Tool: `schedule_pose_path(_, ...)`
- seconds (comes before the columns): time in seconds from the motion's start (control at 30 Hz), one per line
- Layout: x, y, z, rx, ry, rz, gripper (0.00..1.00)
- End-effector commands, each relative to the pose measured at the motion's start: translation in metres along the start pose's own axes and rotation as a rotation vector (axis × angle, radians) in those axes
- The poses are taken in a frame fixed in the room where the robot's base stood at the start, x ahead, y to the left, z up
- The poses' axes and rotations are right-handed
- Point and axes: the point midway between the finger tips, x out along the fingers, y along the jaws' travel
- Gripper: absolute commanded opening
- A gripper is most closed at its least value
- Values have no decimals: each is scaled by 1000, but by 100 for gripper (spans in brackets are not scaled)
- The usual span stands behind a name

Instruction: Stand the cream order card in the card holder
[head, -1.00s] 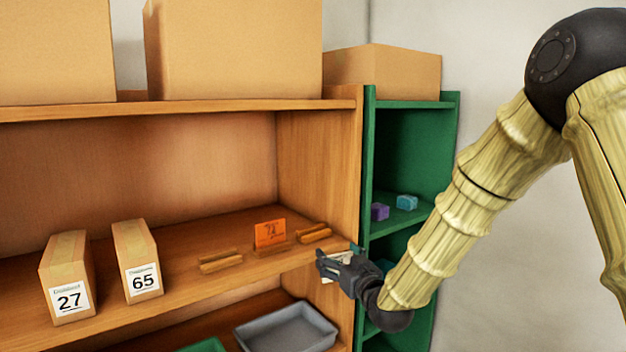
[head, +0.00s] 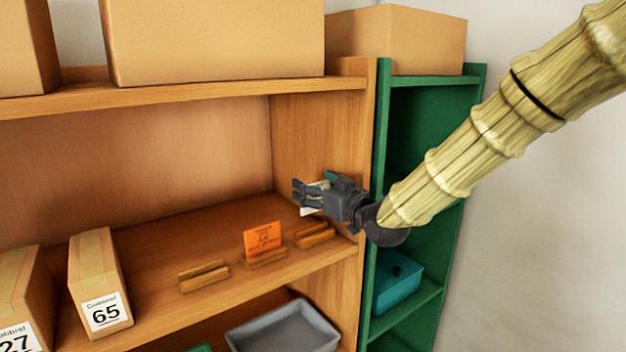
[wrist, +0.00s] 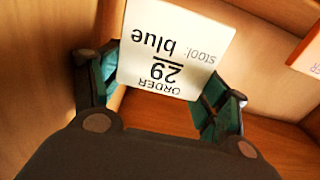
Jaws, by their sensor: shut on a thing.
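The cream order card (wrist: 172,45) is between the fingers of my gripper (wrist: 160,95) in the wrist view. It reads "ORDER 29 stool: blue" upside down. In the head view my gripper (head: 312,194) is shut on the card (head: 313,206), above the wooden shelf and just above the right card holder. Most of the card is hidden by the fingers there. Three wooden card holders stand on the shelf: an empty left one (head: 203,276), a middle one (head: 265,259) with an orange card (head: 262,239) standing in it, and an empty right one (head: 315,236).
Boxes marked 65 (head: 100,285) and 27 (head: 20,300) stand at the left of the shelf. The upright side panel (head: 322,135) is close to my gripper. A grey tray (head: 283,328) is below. A green cabinet (head: 430,130) with a teal box (head: 397,283) stands at the right.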

Motion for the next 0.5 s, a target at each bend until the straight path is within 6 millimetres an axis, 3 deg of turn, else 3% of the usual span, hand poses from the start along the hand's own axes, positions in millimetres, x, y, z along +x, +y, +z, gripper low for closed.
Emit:
schedule_pose_path(0.17,1,-6,1,-1,1,-6,62)
schedule_pose_path(0.5,6,-7,24,1,-2,-11,62)
